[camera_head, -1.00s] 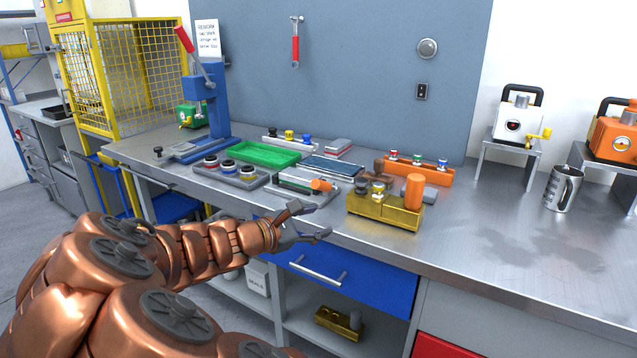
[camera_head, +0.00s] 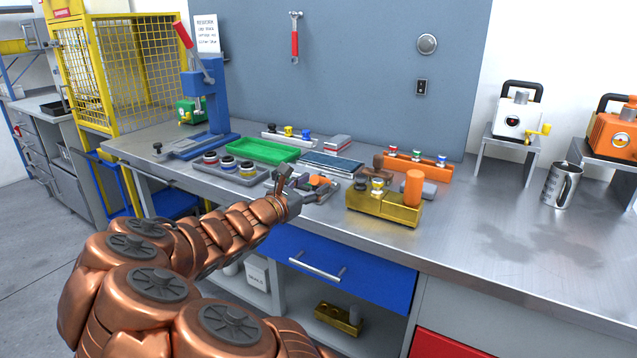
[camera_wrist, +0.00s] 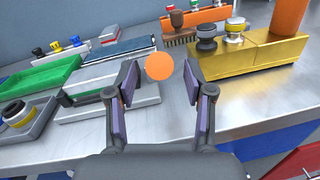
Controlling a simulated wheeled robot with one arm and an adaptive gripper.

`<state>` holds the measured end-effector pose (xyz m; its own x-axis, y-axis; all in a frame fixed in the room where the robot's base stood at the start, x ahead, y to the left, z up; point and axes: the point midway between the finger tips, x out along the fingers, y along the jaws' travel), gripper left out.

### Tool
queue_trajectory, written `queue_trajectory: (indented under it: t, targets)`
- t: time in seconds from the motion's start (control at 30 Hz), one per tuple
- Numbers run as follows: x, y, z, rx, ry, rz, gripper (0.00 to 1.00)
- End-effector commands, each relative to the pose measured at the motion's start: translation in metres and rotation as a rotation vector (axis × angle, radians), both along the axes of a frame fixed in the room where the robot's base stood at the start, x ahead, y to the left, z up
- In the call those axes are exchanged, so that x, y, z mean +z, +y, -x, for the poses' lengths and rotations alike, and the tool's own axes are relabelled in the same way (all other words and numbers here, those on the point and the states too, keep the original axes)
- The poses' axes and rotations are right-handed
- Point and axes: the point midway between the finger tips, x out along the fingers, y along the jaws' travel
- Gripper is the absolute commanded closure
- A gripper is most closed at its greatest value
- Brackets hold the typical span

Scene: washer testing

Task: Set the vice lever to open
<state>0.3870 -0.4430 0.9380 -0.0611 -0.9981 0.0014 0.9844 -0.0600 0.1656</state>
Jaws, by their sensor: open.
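The vice (camera_wrist: 98,84) is a low grey block on a base plate on the bench, left of my gripper's fingers in the wrist view. Its lever ends in a round orange knob (camera_wrist: 159,66), seen end-on. In the head view the orange lever (camera_head: 318,181) lies among my fingers, and my gripper partly hides the vice. My gripper (camera_wrist: 160,82) is open, one finger to each side of the knob in the picture. No contact shows, and I cannot tell how deep the knob sits between the fingers.
A gold fixture (camera_head: 384,204) with an orange cylinder stands close to the right. A tray of dark round parts (camera_head: 229,170) and a green tray (camera_head: 262,151) lie to the left. A brush (camera_wrist: 190,30) lies behind.

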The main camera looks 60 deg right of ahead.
Motion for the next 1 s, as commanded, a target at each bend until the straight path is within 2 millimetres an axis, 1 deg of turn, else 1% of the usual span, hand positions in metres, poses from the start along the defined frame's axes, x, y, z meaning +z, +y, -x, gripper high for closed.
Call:
queue_trajectory:
  t: [0.1, 0.3, 0.5, 0.73, 1.0]
  targets:
    - [0.000, -0.011, 0.000, 0.000, 0.000, 0.000, 0.47]
    - [0.000, -0.023, 0.002, -0.001, -0.001, -0.002, 0.47]
    - [0.000, -0.027, 0.001, 0.001, -0.001, -0.002, 0.47]
    - [0.000, -0.027, 0.002, 0.000, -0.001, -0.002, 0.47]
    - [0.000, -0.027, 0.002, 0.000, -0.001, -0.002, 0.76]
